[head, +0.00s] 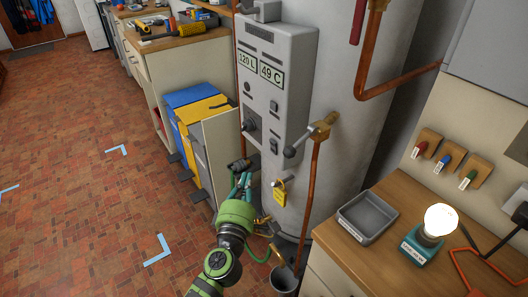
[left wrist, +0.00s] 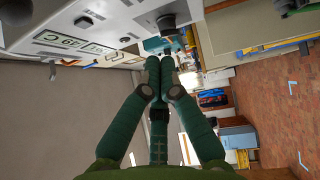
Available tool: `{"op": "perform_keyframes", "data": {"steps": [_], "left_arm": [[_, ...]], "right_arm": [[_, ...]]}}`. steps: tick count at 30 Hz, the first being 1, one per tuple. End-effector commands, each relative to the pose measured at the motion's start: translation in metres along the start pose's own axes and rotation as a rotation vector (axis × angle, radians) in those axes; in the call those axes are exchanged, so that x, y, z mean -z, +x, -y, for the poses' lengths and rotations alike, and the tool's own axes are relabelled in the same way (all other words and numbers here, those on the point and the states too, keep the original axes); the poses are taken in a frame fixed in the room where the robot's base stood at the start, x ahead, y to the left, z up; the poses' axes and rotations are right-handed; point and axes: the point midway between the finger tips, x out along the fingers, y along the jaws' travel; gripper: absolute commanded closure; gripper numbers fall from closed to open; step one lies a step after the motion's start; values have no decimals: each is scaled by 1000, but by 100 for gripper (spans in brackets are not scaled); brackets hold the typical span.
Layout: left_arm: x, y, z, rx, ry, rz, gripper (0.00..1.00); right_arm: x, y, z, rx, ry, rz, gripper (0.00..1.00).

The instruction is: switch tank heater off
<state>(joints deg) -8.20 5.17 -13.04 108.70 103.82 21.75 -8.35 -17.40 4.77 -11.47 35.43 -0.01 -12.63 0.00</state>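The tank heater (head: 340,130) is a tall pale grey cylinder with a grey control box (head: 290,50) on its front. The box carries two displays, "120 L" (head: 247,60) and "49 C" (head: 271,73). Below them are a dark round knob (head: 250,124) and two small dark switches (head: 273,106) (head: 273,146); their settings are too small to read. My left gripper (head: 243,178) is below the box, by a dark fitting at its lower left. In the left wrist view its green fingers (left wrist: 160,62) meet at the tips, with nothing visible between them. My right gripper is out of view.
A bucket (head: 285,280) stands on the floor. At right, a counter holds a grey tray (head: 367,217) and a lit bulb (head: 440,220). Floor at left is clear.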

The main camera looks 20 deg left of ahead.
Motion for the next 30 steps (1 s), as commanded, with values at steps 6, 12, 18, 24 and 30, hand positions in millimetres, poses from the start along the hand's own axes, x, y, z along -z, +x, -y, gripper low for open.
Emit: {"op": "perform_keyframes", "data": {"steps": [6, 12, 18, 24, 30], "left_arm": [[0, 49, -1, -3, 0, -1, 100], [-7, 85, 1, -1, -3, 1, 100], [-24, 101, 1, 0, 0, 0, 100], [-29, 105, 0, 0, 2, 0, 100], [-29, 105, 0, 0, 2, 0, 100]], "right_arm": [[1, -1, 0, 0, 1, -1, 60], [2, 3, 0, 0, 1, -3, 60], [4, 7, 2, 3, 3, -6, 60], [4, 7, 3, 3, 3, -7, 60], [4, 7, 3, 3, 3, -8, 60]]}}
